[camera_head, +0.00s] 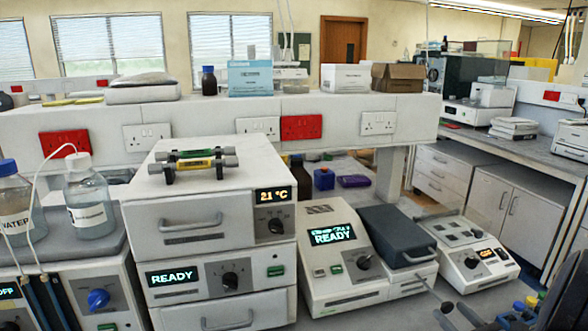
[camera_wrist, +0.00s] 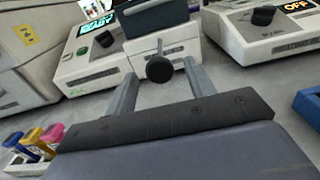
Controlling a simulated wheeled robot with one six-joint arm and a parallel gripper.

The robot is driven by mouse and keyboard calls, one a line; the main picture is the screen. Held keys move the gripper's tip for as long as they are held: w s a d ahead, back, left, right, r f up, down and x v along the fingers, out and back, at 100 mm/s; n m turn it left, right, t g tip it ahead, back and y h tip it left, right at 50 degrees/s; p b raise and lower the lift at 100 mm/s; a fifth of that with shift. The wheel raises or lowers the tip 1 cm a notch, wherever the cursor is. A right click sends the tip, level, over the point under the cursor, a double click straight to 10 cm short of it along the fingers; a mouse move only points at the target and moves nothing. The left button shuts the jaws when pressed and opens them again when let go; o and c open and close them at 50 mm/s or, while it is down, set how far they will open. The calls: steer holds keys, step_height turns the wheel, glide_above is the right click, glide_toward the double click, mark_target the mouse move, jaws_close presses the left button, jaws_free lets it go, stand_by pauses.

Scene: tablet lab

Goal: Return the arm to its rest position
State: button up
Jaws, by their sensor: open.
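My gripper (camera_wrist: 160,78) shows in the wrist view with its two grey fingers spread apart and nothing clamped between them. A lever with a round black knob (camera_wrist: 159,68) sticks out from the dark-lidded instrument (camera_wrist: 160,42) and appears between the fingertips; I cannot tell its exact depth. In the head view the same knob (camera_head: 446,307) is at the lower right, on a thin rod from the instrument with the dark grey lid (camera_head: 396,236). Part of my arm is at the lower right corner there, mostly cut off.
The READY instrument (camera_head: 330,260) stands left of the lidded one, and an OFF instrument (camera_head: 470,258) right of it. Colour-capped vials (camera_wrist: 38,143) stand close at the wrist view's lower left. A blue tray (camera_wrist: 309,103) is at its right edge. Bare bench lies between.

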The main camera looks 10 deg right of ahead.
mark_target(434, 292)
steer(key=w, duration=0.2)
steer(key=w+p, duration=0.1)
steer(key=w, duration=0.4)
steer(key=shift+w+a, duration=0.15)
steer(key=shift+a, duration=0.15)
